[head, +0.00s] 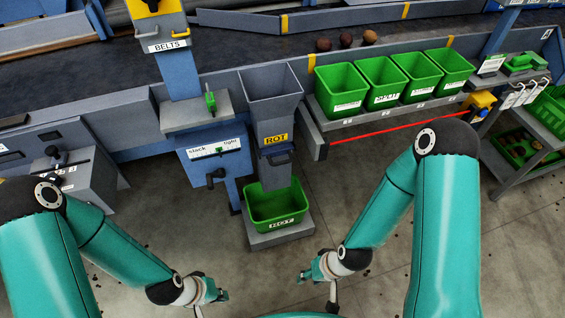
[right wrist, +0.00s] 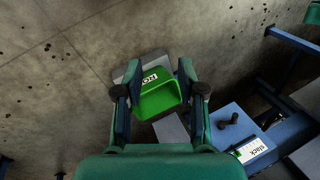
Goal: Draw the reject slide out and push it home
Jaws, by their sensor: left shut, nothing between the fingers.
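The grey rot chute (head: 271,92) stands at the middle of the head view, with a yellow ROT label and a wide open top. A dark handle (head: 281,158) is on its front below the label; I take this as the reject slide, and it looks pushed in. A green ROT bin (head: 276,207) sits under the chute and also shows in the right wrist view (right wrist: 160,98). My left gripper (head: 212,302) is shut and empty, low and left of the bin. My right gripper (head: 318,290) is open and empty, low and right of the bin. Neither touches the chute.
A blue box (head: 215,165) with a slack-tight label and black knob stands left of the chute. Several green bins (head: 341,90) line the shelf to the right, above a red strip (head: 395,128). The floor (head: 255,265) before the chute is open.

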